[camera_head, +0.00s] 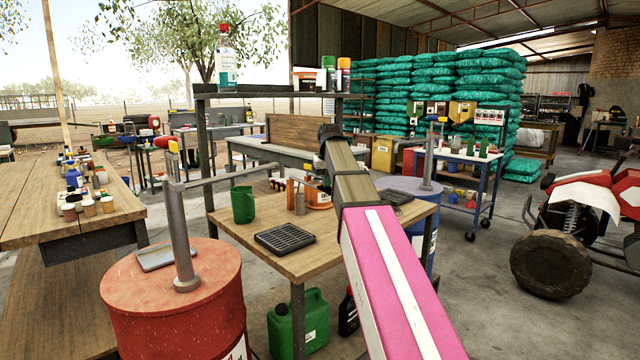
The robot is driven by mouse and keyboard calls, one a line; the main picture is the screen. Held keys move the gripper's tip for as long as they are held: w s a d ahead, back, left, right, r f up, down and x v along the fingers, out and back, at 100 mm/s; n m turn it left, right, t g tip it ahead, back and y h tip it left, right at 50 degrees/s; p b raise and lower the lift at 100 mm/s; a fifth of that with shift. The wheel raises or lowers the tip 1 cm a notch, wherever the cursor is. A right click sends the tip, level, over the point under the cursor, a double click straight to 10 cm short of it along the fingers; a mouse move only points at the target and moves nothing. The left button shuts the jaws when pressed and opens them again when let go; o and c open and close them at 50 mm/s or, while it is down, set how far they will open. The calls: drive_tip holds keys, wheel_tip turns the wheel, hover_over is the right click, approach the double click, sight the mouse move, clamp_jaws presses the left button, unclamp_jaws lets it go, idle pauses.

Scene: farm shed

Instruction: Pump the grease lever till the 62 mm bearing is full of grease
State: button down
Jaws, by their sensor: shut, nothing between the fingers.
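A red drum (175,295) stands at the lower left with a grey pump post (181,235) upright on its lid. A grey lever arm (235,176) runs right from the post's top, and a yellow and red grip (173,147) shows there. A blue drum (410,186) behind my arm carries a similar pump (429,160). I cannot tell which pump holds grease, and I cannot make out the 62 mm bearing. My gripper (328,132), at the far dark end of my arm, is shut and empty above the wooden table, apart from both pumps. Its fingertips are hard to make out.
The wooden table (262,228) holds a black grate (285,238), a green jug (243,205) and several small containers. A shelf (270,93) above it carries a bottle (226,57). A green can (298,325) stands below. A quad bike stands right; floor before it is clear.

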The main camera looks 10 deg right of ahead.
idle(0.3)
drive_tip(key=w+v, duration=0.1)
drive_tip(key=v, duration=0.7)
drive_tip(key=shift+w+r, duration=0.4)
drive_tip(key=shift+r, duration=0.15)
idle(0.6)
drive_tip(key=w+v, duration=0.1)
drive_tip(key=v, duration=0.4)
drive_tip(key=shift+s+f+x, duration=0.1)
drive_tip(key=shift+s+x, duration=0.35)
drive_tip(key=shift+x, duration=1.8)
drive_tip(key=shift+s+f+x, duration=0.1)
drive_tip(key=shift+s+x, duration=0.4)
drive_tip(key=shift+x, duration=1.75)
drive_tip(key=shift+s+f+x, duration=0.1)
drive_tip(key=shift+s+x, duration=0.35)
drive_tip(key=shift+x, duration=1.8)
drive_tip(key=shift+f, duration=0.1)
drive_tip(key=w+v, duration=0.1)
drive_tip(key=v, duration=0.8)
drive_tip(key=shift+w, duration=0.45)
